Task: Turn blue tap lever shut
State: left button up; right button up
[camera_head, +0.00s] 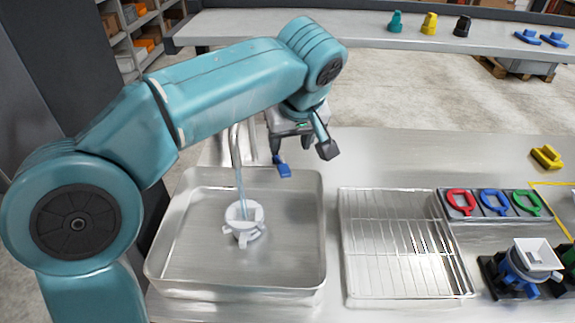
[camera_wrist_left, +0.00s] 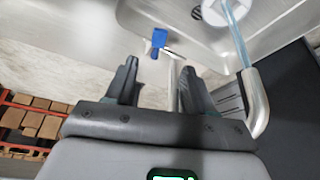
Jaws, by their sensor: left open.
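The blue tap lever (camera_head: 283,170) shows just below my left gripper (camera_head: 303,150), above the back right part of the sink. The metal tap spout (camera_head: 235,150) stands to its left, and a stream of water runs from it into a white part (camera_head: 243,215) in the sink (camera_head: 180,255). In the left wrist view the blue lever (camera_wrist_left: 159,38) lies just beyond the fingertips of my left gripper (camera_wrist_left: 157,65), which is open. A metal stem shows between the fingers, nearer the right one. I cannot tell whether a finger touches the lever. My right gripper is not in view.
A wire drying rack (camera_head: 395,240) stands right of the sink. Red, blue and green rings (camera_head: 495,203) lie in a dark holder. A blue device with a white square hopper (camera_head: 535,254) is at the lower right. A yellow piece (camera_head: 546,156) lies behind. The counter behind the rack is clear.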

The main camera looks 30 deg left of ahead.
aim_at(285, 171)
pick_arm(q)
jog(key=x, duration=1.1)
jog(key=shift+d, duration=0.1)
grip_shut()
